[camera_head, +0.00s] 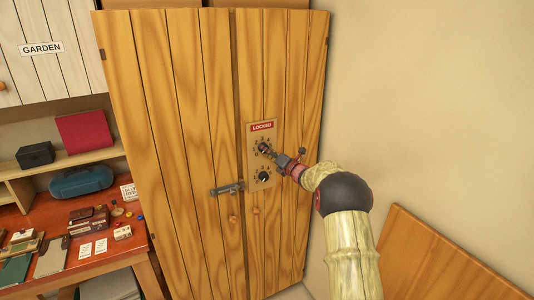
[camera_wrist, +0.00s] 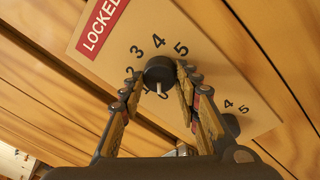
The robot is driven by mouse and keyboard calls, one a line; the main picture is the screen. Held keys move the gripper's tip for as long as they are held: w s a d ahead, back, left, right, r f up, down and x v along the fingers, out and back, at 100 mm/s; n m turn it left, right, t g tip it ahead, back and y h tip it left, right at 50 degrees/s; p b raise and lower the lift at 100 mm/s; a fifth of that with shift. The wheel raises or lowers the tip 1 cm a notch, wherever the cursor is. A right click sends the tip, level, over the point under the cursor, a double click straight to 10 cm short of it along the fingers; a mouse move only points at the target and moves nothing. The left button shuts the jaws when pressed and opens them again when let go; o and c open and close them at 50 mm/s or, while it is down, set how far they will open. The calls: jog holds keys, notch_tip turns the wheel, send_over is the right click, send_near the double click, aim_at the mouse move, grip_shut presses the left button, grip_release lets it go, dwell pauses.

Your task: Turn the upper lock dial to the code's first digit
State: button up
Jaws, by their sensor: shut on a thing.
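The upper lock dial (camera_head: 264,147) is a round dark knob on a tan plate (camera_head: 252,184) on the wooden cabinet door. In the wrist view, my gripper (camera_wrist: 160,82) has a finger on either side of the upper dial (camera_wrist: 160,70) and is shut on it. A pale mark on the knob points toward the bottom of the wrist picture. The lower dial (camera_head: 263,177) is below, partly hidden in the wrist view (camera_wrist: 232,124). In the head view, my gripper (camera_head: 270,153) reaches in from the right.
A red LOCKED sign (camera_head: 262,127) is above the dials. A metal latch (camera_head: 227,189) crosses the door seam. A red-brown desk (camera_head: 65,266) at left holds books, small cards (camera_head: 101,246) and boxes; their writing is too small to read. A wooden panel (camera_head: 440,262) leans at lower right.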

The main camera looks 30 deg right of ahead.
jog(key=m+h+b, duration=0.1)
jog(key=m, duration=0.8)
jog(key=m+h+b, duration=0.1)
jog(key=m, duration=0.9)
jog(key=m+t+h+b, duration=0.1)
jog(key=m+b, duration=0.1)
jog(key=m, duration=0.7)
jog(key=shift+a+f+m+h, duration=0.1)
jog(key=shift+a+m+h, duration=0.15)
jog(key=shift+m+h, duration=0.15)
jog(key=o, duration=1.2)
jog(key=shift+c, duration=0.2)
jog(key=shift+s, duration=0.1)
